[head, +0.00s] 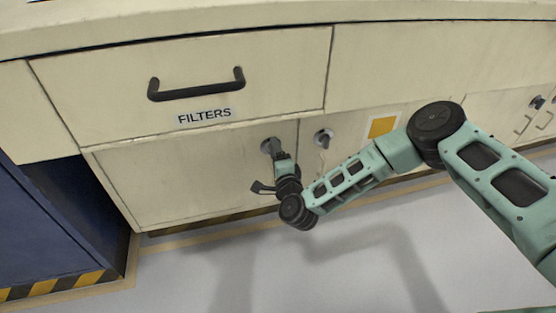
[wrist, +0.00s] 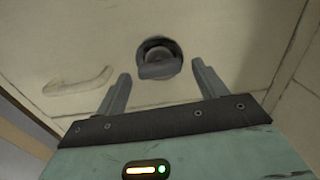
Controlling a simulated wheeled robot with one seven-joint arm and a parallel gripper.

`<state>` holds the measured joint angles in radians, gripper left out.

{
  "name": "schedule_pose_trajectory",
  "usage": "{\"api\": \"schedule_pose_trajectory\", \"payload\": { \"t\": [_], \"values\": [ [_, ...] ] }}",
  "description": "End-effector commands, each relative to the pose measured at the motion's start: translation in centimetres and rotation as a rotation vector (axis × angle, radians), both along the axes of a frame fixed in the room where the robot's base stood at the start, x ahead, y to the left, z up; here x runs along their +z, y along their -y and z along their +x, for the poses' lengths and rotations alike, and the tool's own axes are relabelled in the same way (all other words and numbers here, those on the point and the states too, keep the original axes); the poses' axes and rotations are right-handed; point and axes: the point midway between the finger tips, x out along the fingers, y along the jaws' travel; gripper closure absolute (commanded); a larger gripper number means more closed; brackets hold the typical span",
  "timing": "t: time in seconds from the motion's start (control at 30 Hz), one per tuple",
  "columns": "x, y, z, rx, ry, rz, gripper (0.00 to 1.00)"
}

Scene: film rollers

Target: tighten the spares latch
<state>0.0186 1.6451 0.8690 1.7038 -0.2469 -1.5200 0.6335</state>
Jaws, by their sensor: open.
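A round grey latch (head: 267,146) sits at the upper right of the lower cabinet door under the drawer marked FILTERS. In the wrist view the latch (wrist: 157,56) is a dark round knob in a recess, just beyond my fingertips. My gripper (wrist: 161,70) is open and empty, with one finger to each side of the latch's line. In the head view my gripper (head: 277,156) is at the latch and partly covers it. I cannot tell whether it touches. A second latch (head: 323,138) is on the door to the right. No spares label is readable.
The FILTERS drawer (head: 198,95) with its dark handle (head: 196,84) is above. A yellow square label (head: 382,126) is on the right door. A blue cabinet (head: 50,225) stands at the left. The grey floor (head: 300,270) in front is clear.

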Motion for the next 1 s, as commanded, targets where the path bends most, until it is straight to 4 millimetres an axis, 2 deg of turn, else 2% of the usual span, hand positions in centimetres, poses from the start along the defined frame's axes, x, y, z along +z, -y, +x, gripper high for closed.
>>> {"api": "schedule_pose_trajectory", "payload": {
  "t": [0.17, 0.27, 0.7, 0.9, 1.0],
  "values": [
    [0.1, 0.3, -1.4, 0.002, -0.002, -0.002, 0.29],
    [0.3, 0.8, -3.1, 0.003, -0.005, 0.000, 0.29],
    [0.2, 3.6, -12.9, 0.003, -0.005, 0.000, 0.29],
    [0.1, 4.5, -15.7, 0.002, -0.003, -0.001, 0.29],
    [0.0, 4.7, -16.4, 0.001, -0.001, -0.001, 0.29]
  ]
}}
